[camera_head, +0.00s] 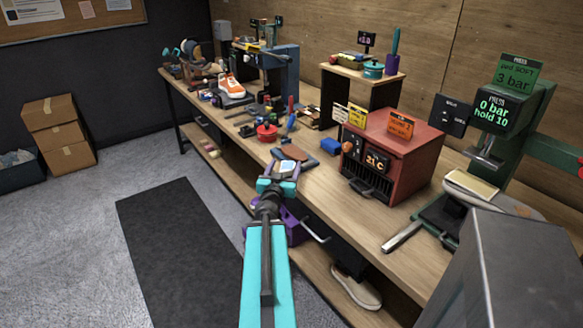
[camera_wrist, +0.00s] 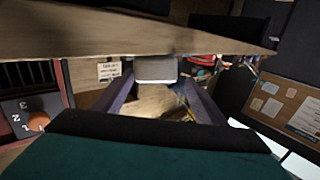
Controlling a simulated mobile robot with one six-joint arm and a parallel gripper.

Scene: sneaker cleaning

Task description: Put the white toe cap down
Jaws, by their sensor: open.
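My gripper (camera_head: 279,181) reaches over the front edge of the workbench, near its middle. Its jaws are open. In the wrist view two dark purple fingers (camera_wrist: 155,92) stand apart. A small pale piece (camera_wrist: 155,69), which looks like the white toe cap, shows between or just beyond the fingertips. In the head view a pale piece (camera_head: 286,168) shows at the tip of my gripper. I cannot tell whether it touches a finger or rests on the bench.
A red oven (camera_head: 396,158) stands right of my gripper, with a green press (camera_head: 502,140) beyond it. An orange sneaker (camera_head: 231,86) stands farther back. The bench's front edge (camera_head: 345,231) is near.

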